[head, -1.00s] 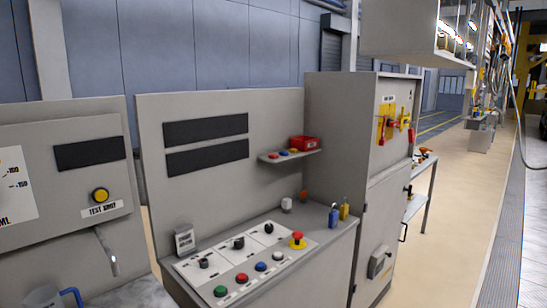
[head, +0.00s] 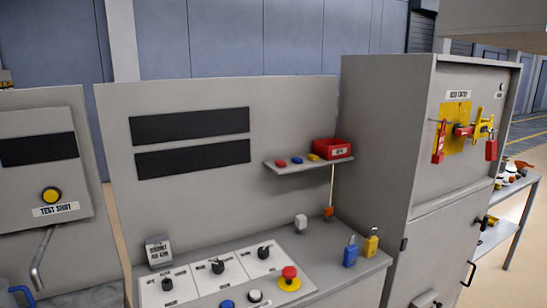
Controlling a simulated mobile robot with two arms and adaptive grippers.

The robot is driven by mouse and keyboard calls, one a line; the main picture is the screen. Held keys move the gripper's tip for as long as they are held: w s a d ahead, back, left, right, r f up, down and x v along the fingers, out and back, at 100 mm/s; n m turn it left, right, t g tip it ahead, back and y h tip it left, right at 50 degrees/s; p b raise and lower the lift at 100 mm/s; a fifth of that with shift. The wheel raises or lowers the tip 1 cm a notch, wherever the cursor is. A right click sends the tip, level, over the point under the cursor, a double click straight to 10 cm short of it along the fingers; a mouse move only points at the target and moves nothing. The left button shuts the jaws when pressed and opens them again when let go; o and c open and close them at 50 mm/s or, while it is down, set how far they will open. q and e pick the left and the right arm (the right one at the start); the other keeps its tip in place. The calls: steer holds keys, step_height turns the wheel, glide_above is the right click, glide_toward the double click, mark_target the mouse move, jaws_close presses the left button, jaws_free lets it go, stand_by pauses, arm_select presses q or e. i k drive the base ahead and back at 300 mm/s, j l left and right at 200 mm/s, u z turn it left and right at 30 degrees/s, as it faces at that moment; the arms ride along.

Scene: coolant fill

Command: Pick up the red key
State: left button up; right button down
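A small shelf (head: 285,172) on the grey back panel holds a row of small coloured pieces. The red piece (head: 281,163) lies at its left end and looks like the red key, though its shape is too small to make out. A blue piece (head: 297,160) and a yellow piece (head: 313,157) lie to its right. A red bin (head: 334,149) stands at the shelf's right end; its inside is not clear. Neither of my grippers is in view.
Below is a console (head: 215,271) with knobs and a red emergency button (head: 289,278). A blue padlock (head: 350,254) and a yellow padlock (head: 371,243) stand at its right. A tall grey cabinet (head: 385,150) with red padlocks on its front rises right of the shelf.

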mark_target(279, 163)
steer(key=i+l+u, duration=0.2)
steer(key=l+u, duration=0.15)
steer(key=l, duration=0.5)
steer(key=i+l+u, duration=0.15)
steer(key=l+u, duration=0.2)
steer(key=l, duration=0.55)
steer(key=l+u, duration=0.4)
steer(key=l, duration=0.45)
